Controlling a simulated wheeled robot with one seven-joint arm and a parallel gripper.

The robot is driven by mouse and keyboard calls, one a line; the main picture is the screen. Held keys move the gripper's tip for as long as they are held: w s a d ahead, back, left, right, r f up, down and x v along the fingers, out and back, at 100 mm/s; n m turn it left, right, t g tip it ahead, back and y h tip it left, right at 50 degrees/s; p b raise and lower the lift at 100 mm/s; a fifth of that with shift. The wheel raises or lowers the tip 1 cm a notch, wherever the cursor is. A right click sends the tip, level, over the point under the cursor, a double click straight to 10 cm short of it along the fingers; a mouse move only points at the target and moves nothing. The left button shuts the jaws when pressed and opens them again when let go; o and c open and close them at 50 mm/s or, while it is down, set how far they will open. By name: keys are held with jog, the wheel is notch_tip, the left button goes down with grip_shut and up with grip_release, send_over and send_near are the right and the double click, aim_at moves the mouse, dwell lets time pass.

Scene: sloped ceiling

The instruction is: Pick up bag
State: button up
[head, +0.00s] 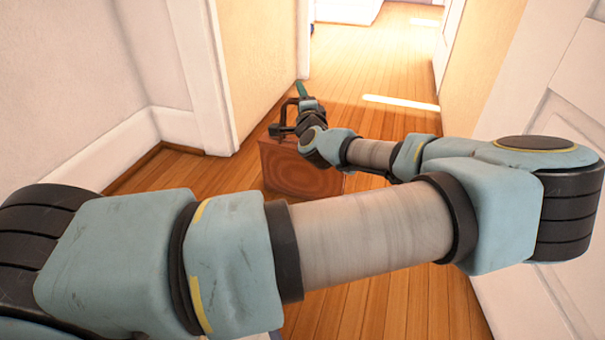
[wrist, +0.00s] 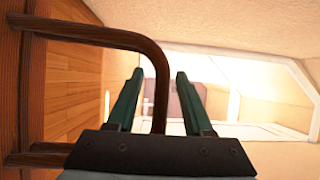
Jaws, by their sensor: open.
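The bag (head: 290,168) is a boxy reddish-brown case with a wood-like pattern, standing upright on the floor in the head view. Its dark handle arches above its top, and my arm covers part of the bag. My gripper (head: 301,90) is at the handle, above the bag. In the wrist view the bag (wrist: 10,100) shows only as a strip at the left edge. Its brown handle (wrist: 100,36) loops out from there, and one bar of it runs between the fingers of my gripper (wrist: 160,90). The fingers are open, with gaps visible on both sides of the bar.
The bag stands in a wooden-floored hallway (head: 400,45). A wall with white trim (head: 205,75) is close on the left, and a white panelled door (head: 570,90) is on the right. The floor beyond the bag is clear.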

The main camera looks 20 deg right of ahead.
jog(key=shift+c, duration=0.3)
grip_shut()
dwell(1.0)
jog(key=shift+r, duration=0.1)
